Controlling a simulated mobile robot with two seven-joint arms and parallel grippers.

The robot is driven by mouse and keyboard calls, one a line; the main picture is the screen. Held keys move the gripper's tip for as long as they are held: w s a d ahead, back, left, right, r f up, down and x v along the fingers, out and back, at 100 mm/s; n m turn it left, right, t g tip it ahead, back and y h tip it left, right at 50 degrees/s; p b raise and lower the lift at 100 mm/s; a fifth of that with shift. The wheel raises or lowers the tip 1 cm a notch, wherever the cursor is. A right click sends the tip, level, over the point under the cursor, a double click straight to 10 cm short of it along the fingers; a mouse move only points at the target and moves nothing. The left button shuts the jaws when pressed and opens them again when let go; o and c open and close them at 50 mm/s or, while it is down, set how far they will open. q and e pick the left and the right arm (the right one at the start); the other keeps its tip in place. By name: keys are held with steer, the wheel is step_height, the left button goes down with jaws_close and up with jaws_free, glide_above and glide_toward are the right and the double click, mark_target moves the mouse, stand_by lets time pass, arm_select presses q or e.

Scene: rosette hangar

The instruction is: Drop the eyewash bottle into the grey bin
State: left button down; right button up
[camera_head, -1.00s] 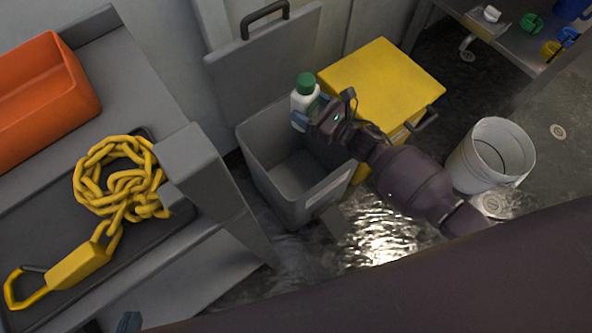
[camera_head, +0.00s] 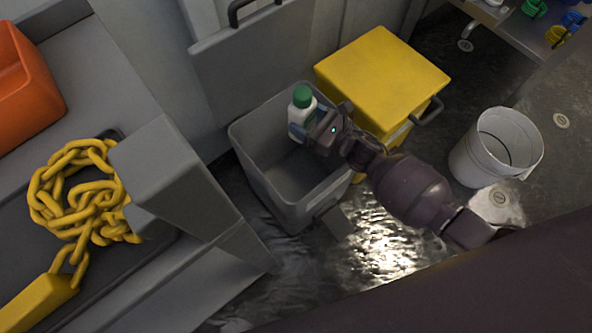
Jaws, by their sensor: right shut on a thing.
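The eyewash bottle (camera_head: 303,107), white with a green cap, is upright in my right gripper (camera_head: 308,124), which is shut on its body. The fingers hide part of the bottle. The grey bin (camera_head: 318,205) stands on the floor with its lid raised at the back. The bottle and gripper are over the back right part of the bin's opening; how high above the rim I cannot tell. The visible inside of the bin looks empty. My left gripper is not in view.
A yellow lidded bin (camera_head: 380,75) stands right behind the grey bin. A white bucket (camera_head: 470,160) is on the floor at right. A grey bench (camera_head: 95,75) with a yellow chain (camera_head: 75,195) and an orange container (camera_head: 30,95) fills the left.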

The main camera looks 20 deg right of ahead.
steer(key=shift+w+r, duration=0.1)
steer(key=o, duration=1.3)
steer(key=shift+s+d, duration=0.1)
steer(key=shift+s, duration=0.1)
steer(key=shift+s+d, duration=0.15)
steer(key=shift+s, duration=0.05)
arm_select(q)
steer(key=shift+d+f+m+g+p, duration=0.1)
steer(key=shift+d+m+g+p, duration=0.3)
steer(key=shift+p, duration=0.6)
arm_select(e)
steer(key=shift+v, duration=4.95)
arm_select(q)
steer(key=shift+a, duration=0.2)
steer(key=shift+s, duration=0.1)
